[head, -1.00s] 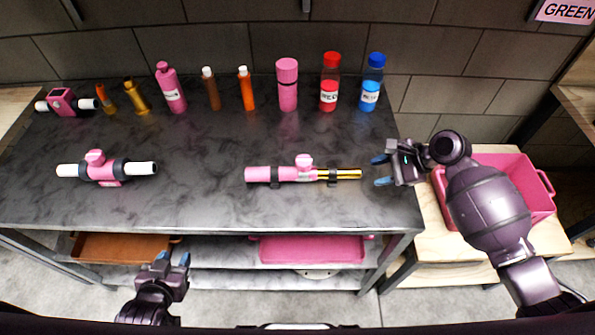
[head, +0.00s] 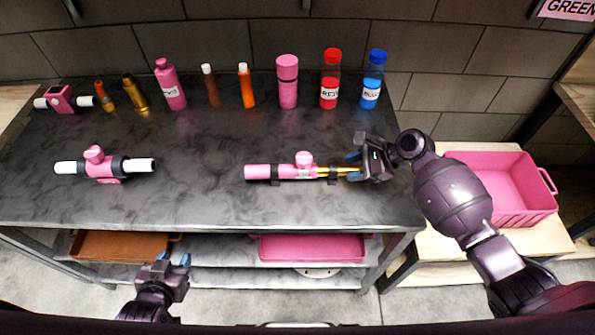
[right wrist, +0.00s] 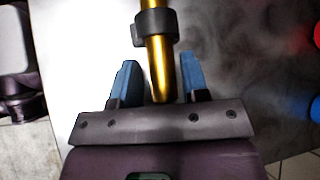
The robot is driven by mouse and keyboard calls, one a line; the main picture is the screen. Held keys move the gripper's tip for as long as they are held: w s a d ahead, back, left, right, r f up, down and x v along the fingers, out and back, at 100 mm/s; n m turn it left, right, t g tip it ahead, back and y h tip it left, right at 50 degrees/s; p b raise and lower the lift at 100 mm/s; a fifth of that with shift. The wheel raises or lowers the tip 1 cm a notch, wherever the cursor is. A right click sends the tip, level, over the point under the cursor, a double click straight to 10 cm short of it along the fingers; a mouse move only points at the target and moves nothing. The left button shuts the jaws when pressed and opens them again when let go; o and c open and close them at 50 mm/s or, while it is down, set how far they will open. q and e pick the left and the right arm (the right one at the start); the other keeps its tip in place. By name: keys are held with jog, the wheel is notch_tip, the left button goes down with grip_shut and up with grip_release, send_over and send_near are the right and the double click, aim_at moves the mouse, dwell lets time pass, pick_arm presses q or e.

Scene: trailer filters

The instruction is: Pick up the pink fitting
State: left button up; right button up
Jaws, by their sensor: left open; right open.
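A pink fitting with a round knob (head: 304,160) lies right of the table's middle in the head view, joined to a pink tube (head: 258,172) on its left and a gold tube (head: 335,172) on its right. Another pink fitting (head: 103,168) with white ends lies at left. A pink block-shaped fitting (head: 62,98) is at the back left. My right gripper (head: 354,166) is open at the gold tube's right end. In the right wrist view the gold tube (right wrist: 160,65) lies between its open blue fingers (right wrist: 155,82). My left gripper (head: 173,261) is open and empty, in front of the table.
Several bottles and tubes stand along the back of the dark table (head: 200,205), including a red-capped bottle (head: 330,85) and a blue-capped one (head: 372,85). A pink bin (head: 545,190) stands at right. Trays sit on the shelf below.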

jog(key=shift+x, duration=1.1)
grip_shut()
jog(key=shift+r, duration=0.1)
notch_tip(320, 180, up, 20)
jog(key=p, duration=0.3)
